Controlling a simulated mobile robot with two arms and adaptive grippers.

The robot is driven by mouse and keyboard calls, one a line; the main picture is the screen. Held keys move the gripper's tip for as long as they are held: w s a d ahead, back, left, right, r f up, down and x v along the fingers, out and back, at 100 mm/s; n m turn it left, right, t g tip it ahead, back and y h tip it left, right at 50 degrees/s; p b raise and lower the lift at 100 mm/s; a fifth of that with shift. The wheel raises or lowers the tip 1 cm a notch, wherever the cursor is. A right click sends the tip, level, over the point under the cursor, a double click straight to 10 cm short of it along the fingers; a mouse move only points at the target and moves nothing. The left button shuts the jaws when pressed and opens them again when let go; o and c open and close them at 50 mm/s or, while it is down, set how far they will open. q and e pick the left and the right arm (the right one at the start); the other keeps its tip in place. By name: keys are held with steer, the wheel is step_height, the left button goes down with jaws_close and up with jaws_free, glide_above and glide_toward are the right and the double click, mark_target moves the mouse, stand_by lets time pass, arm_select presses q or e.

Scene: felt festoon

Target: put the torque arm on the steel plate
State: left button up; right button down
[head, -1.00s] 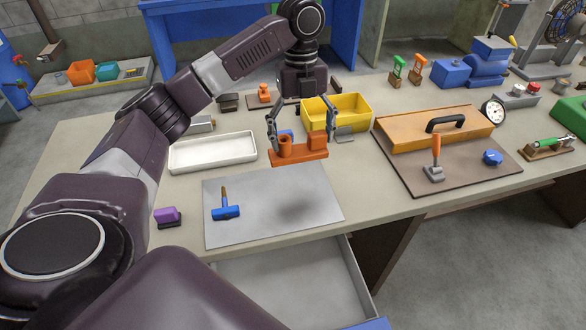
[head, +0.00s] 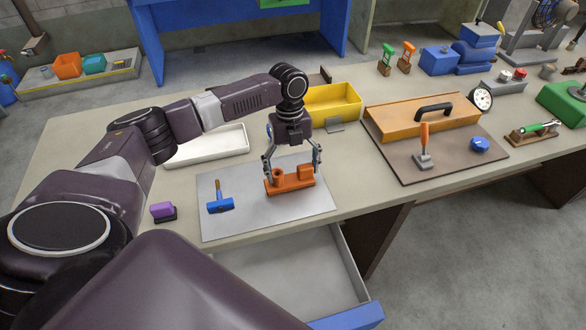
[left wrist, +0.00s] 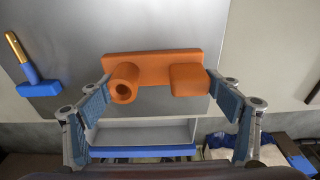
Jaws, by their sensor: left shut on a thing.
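The orange torque arm (head: 289,185), a flat bar with a hollow cylinder and a block on it, is held level between the fingers of my left gripper (head: 291,165). It is over the right half of the grey steel plate (head: 240,225); I cannot tell whether its underside touches the plate. In the left wrist view the torque arm (left wrist: 150,68) lies between the blue finger pads of the gripper (left wrist: 165,100), with the cylinder at the left pad and the block at the right pad. My right gripper is out of view.
A blue hammer (head: 220,205) lies on the plate's left part, and a purple-handled block (head: 162,211) is left of the plate. A white tray (head: 215,150) and yellow bin (head: 335,103) stand behind. An open drawer (head: 300,270) is below the front edge.

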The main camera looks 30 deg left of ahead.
mark_target(291, 174)
arm_select(q)
steer(key=shift+f, duration=0.1)
steer(key=o, duration=1.2)
steer(key=r+b, duration=0.1)
steer(key=r, duration=0.3)
steer(key=a+r+b, duration=0.1)
steer(key=r, duration=0.3)
steer(key=w+r, duration=0.1)
steer(key=r, duration=0.3)
steer(key=shift+w+a+r+b, duration=0.1)
steer(key=shift+a+b, duration=0.05)
steer(key=shift+b, duration=0.25)
